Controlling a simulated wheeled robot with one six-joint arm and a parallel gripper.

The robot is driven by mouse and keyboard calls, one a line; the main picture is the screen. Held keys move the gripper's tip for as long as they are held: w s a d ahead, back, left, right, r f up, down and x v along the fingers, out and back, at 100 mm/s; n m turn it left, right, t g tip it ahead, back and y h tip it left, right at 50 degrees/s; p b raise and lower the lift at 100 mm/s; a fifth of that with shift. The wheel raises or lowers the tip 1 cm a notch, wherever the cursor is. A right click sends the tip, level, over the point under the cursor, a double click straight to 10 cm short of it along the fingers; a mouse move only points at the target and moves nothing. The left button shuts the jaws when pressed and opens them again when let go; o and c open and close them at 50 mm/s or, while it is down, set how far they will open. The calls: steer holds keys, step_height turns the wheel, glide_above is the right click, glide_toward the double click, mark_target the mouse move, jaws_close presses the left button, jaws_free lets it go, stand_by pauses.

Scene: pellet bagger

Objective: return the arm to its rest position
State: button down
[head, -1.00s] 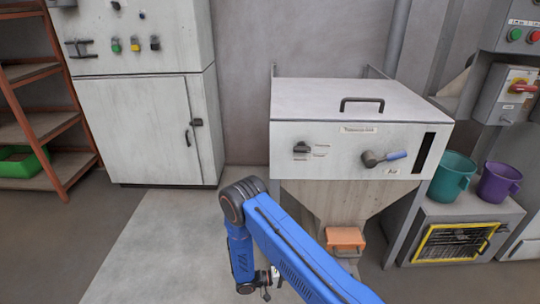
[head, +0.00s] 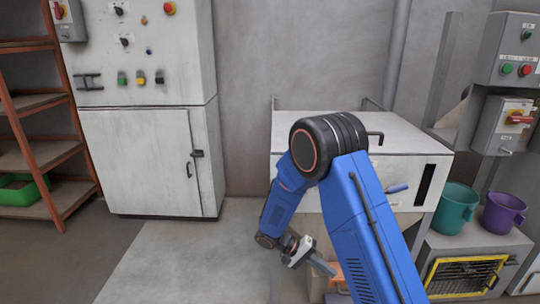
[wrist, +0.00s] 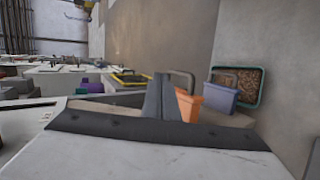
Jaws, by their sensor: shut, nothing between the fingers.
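My blue arm is folded with its elbow high in front of the hopper machine (head: 400,125) in the head view. My gripper (head: 324,267) hangs low at the left of the upper arm, pointing down and to the right. It is in front of the machine's lower part and the orange part (head: 338,277), which is partly hidden. In the wrist view my gripper (wrist: 161,78) shows as dark fingers close together at the centre, with nothing held. An orange object (wrist: 188,106) shows just right of the fingers. I cannot tell whether it touches them.
A grey cabinet (head: 140,165) stands at left, beside orange shelves (head: 55,150). A teal bucket (head: 455,210) and a purple bucket (head: 502,212) stand at right under switch boxes (head: 515,55). The floor (head: 180,260) at front left is clear. The wrist view shows a tray of brown pellets (wrist: 238,78).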

steer(key=s+d+r+y, duration=0.2)
steer(key=s+r, duration=0.2)
steer(key=r, duration=0.2)
steer(key=s+d+r+t+y, duration=0.1)
steer(key=s+d+r+y, duration=0.15)
steer(key=r, duration=0.45)
steer(key=s+d+r+y, duration=0.2)
steer(key=s+r, duration=0.3)
steer(key=r, duration=0.1)
steer(key=s+d+r+n+t+y, duration=0.1)
steer(key=s+r+t+y, duration=0.1)
steer(key=s+r, duration=0.3)
steer(key=s+r+n+t+y, duration=0.1)
steer(key=s+r+t+y, duration=0.2)
steer(key=s, duration=0.8)
step_height(320, 180, up, 2)
steer(key=shift+s+d+r+t, duration=0.1)
steer(key=shift+s+d+t, duration=0.25)
steer(key=shift+t, duration=0.55)
